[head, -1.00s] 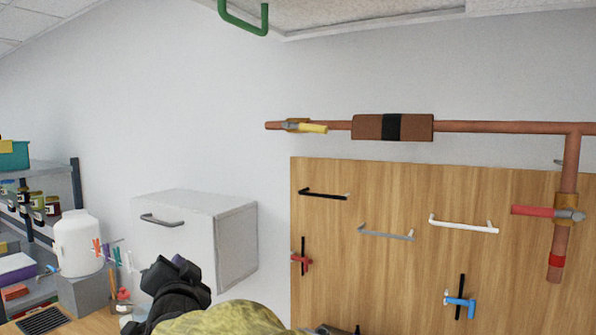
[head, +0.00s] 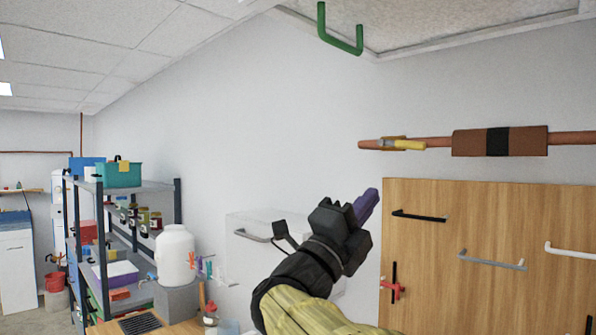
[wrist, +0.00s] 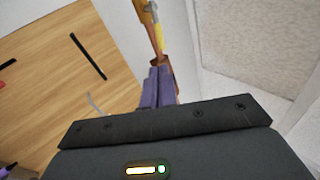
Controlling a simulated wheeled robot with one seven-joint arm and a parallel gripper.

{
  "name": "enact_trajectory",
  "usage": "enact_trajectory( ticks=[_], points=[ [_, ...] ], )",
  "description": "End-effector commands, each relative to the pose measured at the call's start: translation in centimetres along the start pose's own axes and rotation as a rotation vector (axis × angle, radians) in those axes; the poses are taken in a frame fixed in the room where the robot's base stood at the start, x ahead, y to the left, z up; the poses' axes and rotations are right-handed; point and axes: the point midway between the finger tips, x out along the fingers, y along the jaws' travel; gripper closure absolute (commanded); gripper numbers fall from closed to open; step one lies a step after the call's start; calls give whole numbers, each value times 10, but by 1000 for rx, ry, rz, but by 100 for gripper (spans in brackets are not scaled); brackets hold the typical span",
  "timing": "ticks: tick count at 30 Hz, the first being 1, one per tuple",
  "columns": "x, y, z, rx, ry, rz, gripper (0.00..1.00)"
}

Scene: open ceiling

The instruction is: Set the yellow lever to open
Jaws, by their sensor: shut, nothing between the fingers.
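The yellow lever (head: 410,145) sits on a valve near the left end of the copper pipe (head: 570,138). It lies along the pipe, its free end pointing right. In the wrist view the yellow lever (wrist: 158,38) shows beyond the fingertips. My gripper (head: 367,202) is raised below and left of the lever, its purple fingers pointing up. In the wrist view my gripper's fingers (wrist: 157,72) are together and empty. A gap to the lever shows in the head view; its depth is hard to tell.
A wooden board (head: 450,290) with bar handles hangs below the pipe. A green handle (head: 340,40) hangs from a panel above. A white cabinet (head: 240,222) is partly behind my arm. A shelf (head: 150,186) and a white jar (head: 175,255) stand left.

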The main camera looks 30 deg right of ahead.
Motion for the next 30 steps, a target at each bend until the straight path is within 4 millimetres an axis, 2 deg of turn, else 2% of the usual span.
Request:
enact_trajectory(
  ticks=[5, 21, 25, 30],
  points=[
    [20, -3, 0, -2, 2, -1, 100],
    [114, -4, 0, -5, 3, -1, 100],
    [130, -3, -1, -5, 3, -1, 100],
    [139, 0, -1, -5, 2, 0, 100]
  ],
)
